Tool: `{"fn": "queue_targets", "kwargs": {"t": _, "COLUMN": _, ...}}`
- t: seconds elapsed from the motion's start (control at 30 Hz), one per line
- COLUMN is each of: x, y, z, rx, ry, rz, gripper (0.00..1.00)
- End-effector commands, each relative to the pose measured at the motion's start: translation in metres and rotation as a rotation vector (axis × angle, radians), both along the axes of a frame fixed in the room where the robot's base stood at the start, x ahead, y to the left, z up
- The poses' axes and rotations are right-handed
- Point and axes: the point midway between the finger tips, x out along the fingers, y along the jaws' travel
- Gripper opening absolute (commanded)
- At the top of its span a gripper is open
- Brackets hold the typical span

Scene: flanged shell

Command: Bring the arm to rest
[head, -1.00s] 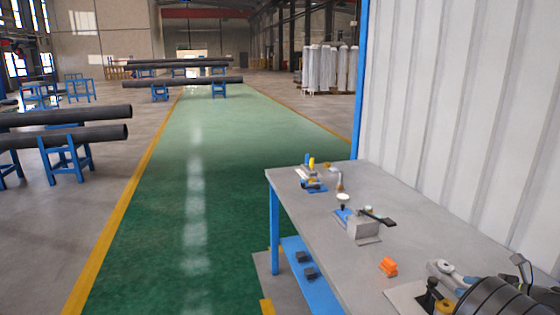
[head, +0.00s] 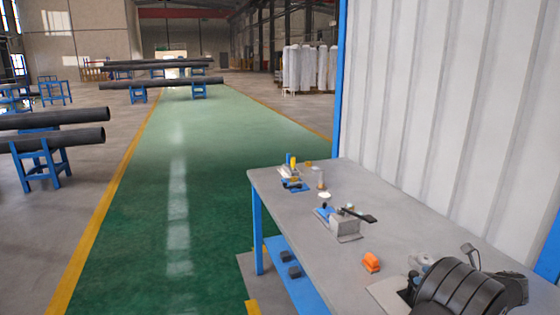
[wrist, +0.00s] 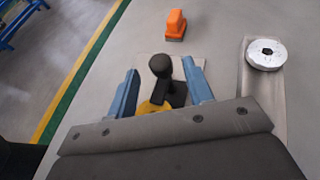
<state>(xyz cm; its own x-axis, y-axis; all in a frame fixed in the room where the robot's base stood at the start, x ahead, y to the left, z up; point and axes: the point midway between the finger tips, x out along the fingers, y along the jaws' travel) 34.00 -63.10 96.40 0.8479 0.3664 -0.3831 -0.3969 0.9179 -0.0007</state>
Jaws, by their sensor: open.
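My gripper (wrist: 160,72) is open in the wrist view, its two blue fingers apart above the table. Between the fingers shows a black knob-headed piece (wrist: 161,68) on a light plate, with a yellow part (wrist: 150,108) beside its foot. I cannot tell how high the fingers are above it, and no contact shows. The gripper's dark body covers the bottom of that view. In the head view a dark ribbed form fills the lower right corner and my fingers cannot be made out.
The grey table (head: 300,225) holds an orange block (head: 371,262), a grey block fixture (head: 344,228) and small tools (head: 292,182) at its far end. A silver disc (wrist: 265,54) lies right of my gripper. A white ribbed wall (head: 440,120) stands along the table's right side.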

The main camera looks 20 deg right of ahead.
Motion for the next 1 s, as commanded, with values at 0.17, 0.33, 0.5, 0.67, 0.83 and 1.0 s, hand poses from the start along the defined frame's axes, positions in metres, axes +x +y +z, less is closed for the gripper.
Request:
{"fn": "queue_targets", "kwargs": {"t": 0.17, "x": 0.032, "y": 0.014, "z": -0.014, "rx": 0.003, "ry": 0.000, "rz": 0.002, "gripper": 0.47}}
{"fn": "queue_targets", "kwargs": {"t": 0.33, "x": 0.036, "y": 0.017, "z": -0.016, "rx": 0.002, "ry": 0.000, "rz": -0.082, "gripper": 0.47}}
{"fn": "queue_targets", "kwargs": {"t": 0.5, "x": 0.037, "y": 0.017, "z": -0.016, "rx": 0.001, "ry": -0.001, "rz": -0.199, "gripper": 0.47}}
{"fn": "queue_targets", "kwargs": {"t": 0.67, "x": 0.037, "y": 0.017, "z": -0.016, "rx": 0.002, "ry": 0.001, "rz": -0.314, "gripper": 0.47}}
{"fn": "queue_targets", "kwargs": {"t": 0.83, "x": 0.037, "y": 0.017, "z": -0.016, "rx": 0.003, "ry": 0.000, "rz": -0.446, "gripper": 0.47}}
{"fn": "queue_targets", "kwargs": {"t": 1.0, "x": 0.036, "y": 0.017, "z": -0.016, "rx": 0.002, "ry": 0.001, "rz": -0.580, "gripper": 0.47}}
